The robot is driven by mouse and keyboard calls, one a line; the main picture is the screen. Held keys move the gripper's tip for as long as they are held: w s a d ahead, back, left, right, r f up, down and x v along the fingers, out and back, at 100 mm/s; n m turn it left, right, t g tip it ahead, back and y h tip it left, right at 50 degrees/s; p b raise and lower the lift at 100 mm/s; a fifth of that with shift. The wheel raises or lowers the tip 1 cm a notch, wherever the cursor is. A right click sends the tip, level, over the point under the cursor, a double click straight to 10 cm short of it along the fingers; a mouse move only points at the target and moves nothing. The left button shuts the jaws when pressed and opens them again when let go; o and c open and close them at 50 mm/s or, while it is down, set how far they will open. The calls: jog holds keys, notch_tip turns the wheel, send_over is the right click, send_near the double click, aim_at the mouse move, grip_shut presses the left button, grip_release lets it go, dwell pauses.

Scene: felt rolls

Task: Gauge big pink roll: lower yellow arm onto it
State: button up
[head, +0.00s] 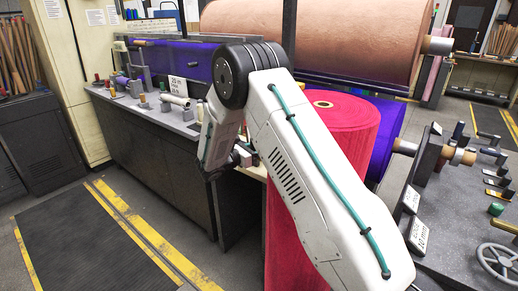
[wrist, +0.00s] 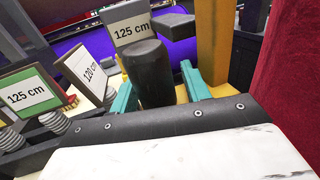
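A big pink-red roll (head: 345,105) stands upright behind my arm in the head view, which hides part of its side. A red surface, probably this roll, fills the right edge of the wrist view (wrist: 295,70). A yellow upright part (wrist: 214,45), perhaps the yellow arm, stands behind the right finger in the wrist view. My gripper (wrist: 160,85) has teal fingers apart on either side of a dark upright cylinder (wrist: 152,72). A narrow gap shows at the right finger, so it looks open around the cylinder. In the head view my gripper (head: 230,160) is small and partly hidden.
Cards reading 125 cm (wrist: 133,30) and 120 cm (wrist: 88,72) stand close by, with a green-edged 125 cm card (wrist: 28,95) at left. A bench with a handwheel (head: 499,262) is at right. Floor is clear at left.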

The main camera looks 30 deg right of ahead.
jog(key=shift+s+f, duration=0.1)
jog(key=shift+f, duration=0.15)
jog(key=a, duration=0.9)
jog(key=shift+s+r, duration=0.2)
jog(key=shift+s, duration=0.25)
jog(key=s+a, duration=0.1)
jog(key=a, duration=0.6)
jog(key=shift+a, duration=0.35)
dwell(0.4)
